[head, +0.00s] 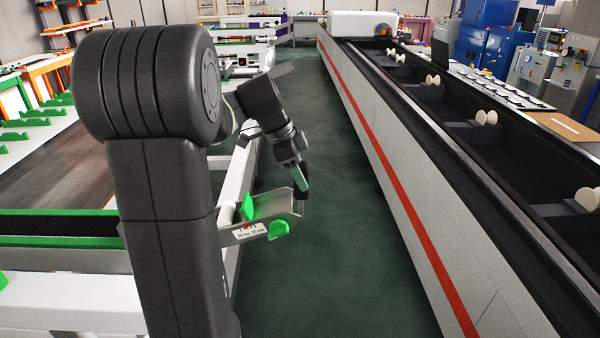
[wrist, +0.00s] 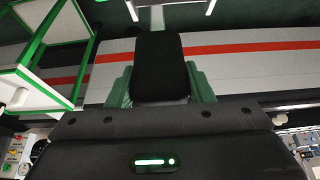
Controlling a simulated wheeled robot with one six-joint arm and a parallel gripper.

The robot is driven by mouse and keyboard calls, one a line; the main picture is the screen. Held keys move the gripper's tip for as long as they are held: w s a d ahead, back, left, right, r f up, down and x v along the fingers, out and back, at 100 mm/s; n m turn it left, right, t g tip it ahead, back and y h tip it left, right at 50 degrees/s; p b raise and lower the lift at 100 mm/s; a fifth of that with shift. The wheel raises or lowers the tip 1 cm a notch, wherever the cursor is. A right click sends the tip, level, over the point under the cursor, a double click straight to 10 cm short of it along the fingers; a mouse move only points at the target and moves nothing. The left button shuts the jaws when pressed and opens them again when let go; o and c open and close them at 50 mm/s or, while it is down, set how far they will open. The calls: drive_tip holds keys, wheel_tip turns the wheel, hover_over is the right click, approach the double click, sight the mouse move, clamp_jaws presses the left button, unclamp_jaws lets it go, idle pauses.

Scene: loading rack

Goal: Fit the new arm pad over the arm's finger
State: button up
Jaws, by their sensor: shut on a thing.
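My gripper (head: 301,180) points down in the head view, with its green fingers shut on a black block-like piece, which I take to be the new arm pad (wrist: 160,68). In the wrist view the pad sits between the two green fingers (wrist: 161,88). In the head view only a dark bit of it shows below the fingers. The rack's grey arm (head: 278,215), with a label and green parts (head: 279,230) on it, reaches out just below and left of my gripper. Whether the pad touches the arm, and which part is its finger, I cannot tell.
A long white machine with a red stripe (head: 408,178) runs along the right, carrying pale rollers. Green floor (head: 330,270) lies clear between it and the white rack frame. A green-edged bench (head: 60,242) stands at left.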

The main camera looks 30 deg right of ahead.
drive_tip(key=shift+f+b, duration=0.35)
idle(0.4)
drive_tip(key=o, duration=1.1)
drive_tip(key=shift+r, duration=0.15)
drive_tip(key=v, duration=1.3)
drive_tip(key=shift+w+a+r+b, duration=0.1)
drive_tip(key=shift+a+r+b, duration=0.05)
drive_tip(key=shift+r+b, duration=0.15)
drive_tip(key=shift+f, duration=0.2)
drive_tip(key=x, duration=1.3)
drive_tip(key=shift+d+f+p, duration=0.2)
drive_tip(key=shift+f+p, duration=0.05)
drive_tip(key=shift+p, duration=0.15)
drive_tip(key=shift+r, duration=0.15)
